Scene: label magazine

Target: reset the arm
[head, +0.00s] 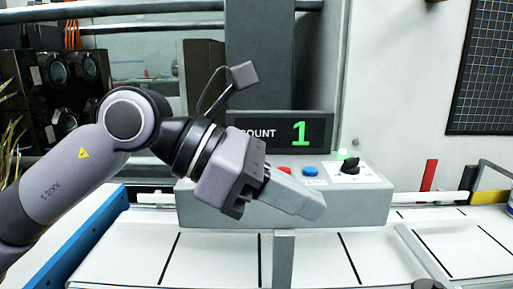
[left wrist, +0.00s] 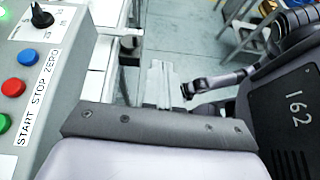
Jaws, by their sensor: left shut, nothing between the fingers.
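My left gripper (head: 312,207) is shut and empty. Its arm comes in from the left in the head view and the fingers reach across the front of a grey control box (head: 365,205). In the left wrist view the closed fingers (left wrist: 160,86) point away from the camera, with the control box (left wrist: 70,50) to their left. The box carries a red button (head: 284,170), a blue button (head: 310,171) and a black knob (head: 350,167). A green button (left wrist: 3,123) shows in the wrist view; the gripper hides it in the head view.
A display (head: 280,132) behind the box reads COUNT 1. A lit green lamp (head: 342,155) is near the knob. A white slatted surface (head: 210,260) with a blue side rail (head: 75,245) lies below.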

